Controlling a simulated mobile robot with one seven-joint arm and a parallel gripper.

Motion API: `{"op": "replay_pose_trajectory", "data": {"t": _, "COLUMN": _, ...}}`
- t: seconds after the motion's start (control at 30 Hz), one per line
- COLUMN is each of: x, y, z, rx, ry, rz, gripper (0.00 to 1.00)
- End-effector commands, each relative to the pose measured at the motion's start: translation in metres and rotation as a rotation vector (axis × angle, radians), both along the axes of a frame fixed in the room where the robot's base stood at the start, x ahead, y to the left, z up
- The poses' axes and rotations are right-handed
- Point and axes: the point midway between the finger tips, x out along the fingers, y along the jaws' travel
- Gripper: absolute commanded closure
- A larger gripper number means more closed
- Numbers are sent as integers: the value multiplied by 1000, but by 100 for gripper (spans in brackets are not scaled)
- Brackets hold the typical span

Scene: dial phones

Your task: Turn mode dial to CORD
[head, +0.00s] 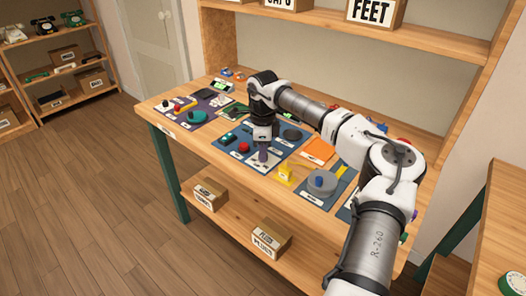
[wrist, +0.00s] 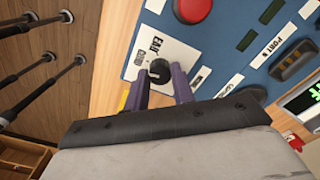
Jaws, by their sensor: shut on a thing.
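The mode dial (wrist: 159,70) is a small black round knob on a white plate (wrist: 163,47) set in a blue panel (wrist: 228,55). Short black lettering is printed on the plate beside the knob; it is small and I cannot read it for certain. My gripper (wrist: 159,79) has its two purple fingers on either side of the knob and is shut on it. In the head view my gripper (head: 264,154) points down at the blue panel on the workbench and hides the dial. I cannot tell which label the dial points to.
A red button (wrist: 193,8) sits close to the dial plate, with dark switches beyond it. The workbench (head: 300,205) holds several other coloured panels, a yellow part (head: 286,172) and a grey round part (head: 322,184). Cardboard boxes stand on the shelf below.

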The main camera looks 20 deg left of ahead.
Motion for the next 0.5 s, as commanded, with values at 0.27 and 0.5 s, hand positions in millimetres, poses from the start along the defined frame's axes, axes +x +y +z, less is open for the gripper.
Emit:
{"op": "replay_pose_trajectory", "data": {"t": 0.27, "x": 1, "y": -1, "z": 0, "rx": -1, "ry": -1, "rz": -149, "gripper": 98}}
{"op": "replay_pose_trajectory", "data": {"t": 0.5, "x": 1, "y": -1, "z": 0, "rx": -1, "ry": -1, "rz": -204, "gripper": 98}}
